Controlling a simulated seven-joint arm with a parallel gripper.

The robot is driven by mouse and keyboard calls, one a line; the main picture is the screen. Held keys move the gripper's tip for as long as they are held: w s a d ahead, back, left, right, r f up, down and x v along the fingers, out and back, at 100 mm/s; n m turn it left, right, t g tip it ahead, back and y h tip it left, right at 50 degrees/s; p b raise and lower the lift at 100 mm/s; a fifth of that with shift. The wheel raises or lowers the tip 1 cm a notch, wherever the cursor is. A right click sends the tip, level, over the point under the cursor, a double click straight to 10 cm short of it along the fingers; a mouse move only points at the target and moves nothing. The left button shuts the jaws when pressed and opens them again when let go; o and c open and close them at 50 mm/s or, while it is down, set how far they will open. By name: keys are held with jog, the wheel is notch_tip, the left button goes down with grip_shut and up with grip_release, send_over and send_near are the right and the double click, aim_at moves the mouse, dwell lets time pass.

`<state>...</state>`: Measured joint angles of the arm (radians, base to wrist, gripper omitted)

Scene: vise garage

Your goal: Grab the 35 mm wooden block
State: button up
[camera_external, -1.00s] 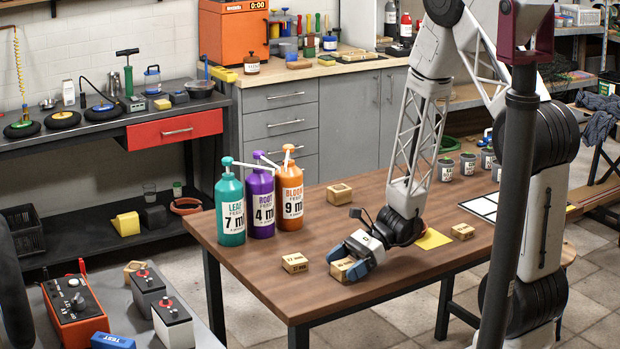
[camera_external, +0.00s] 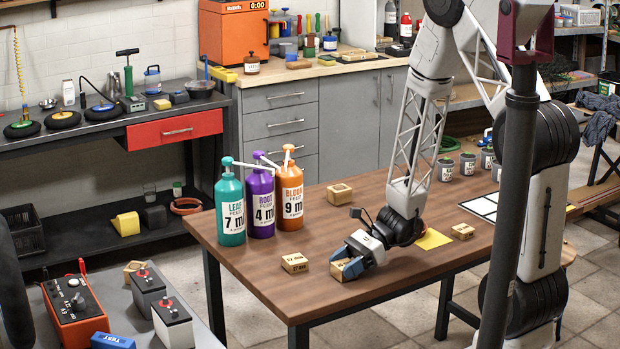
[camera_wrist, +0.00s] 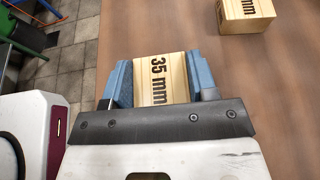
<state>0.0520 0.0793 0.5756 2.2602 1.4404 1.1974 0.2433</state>
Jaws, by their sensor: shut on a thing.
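The 35 mm wooden block (camera_wrist: 160,79) is pale wood with "35 mm" printed on its top, seen in the wrist view between two blue fingers. My gripper (camera_wrist: 158,84) is shut on it, one finger against each side. In the external view the block (camera_external: 340,271) is at the table's front edge area, partly hidden by my gripper (camera_external: 352,269). It appears to be at table level; I cannot tell whether it touches the top.
Another wooden block (camera_external: 294,262) stands just left of the gripped one. It also shows at the wrist view's top right (camera_wrist: 245,12). Further blocks (camera_external: 339,193) (camera_external: 463,231) and three pump bottles (camera_external: 261,205) stand on the brown table (camera_external: 300,300). A yellow sheet (camera_external: 433,239) lies nearby.

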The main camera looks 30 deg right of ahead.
aim_at(345, 264)
jog(key=shift+r, duration=5)
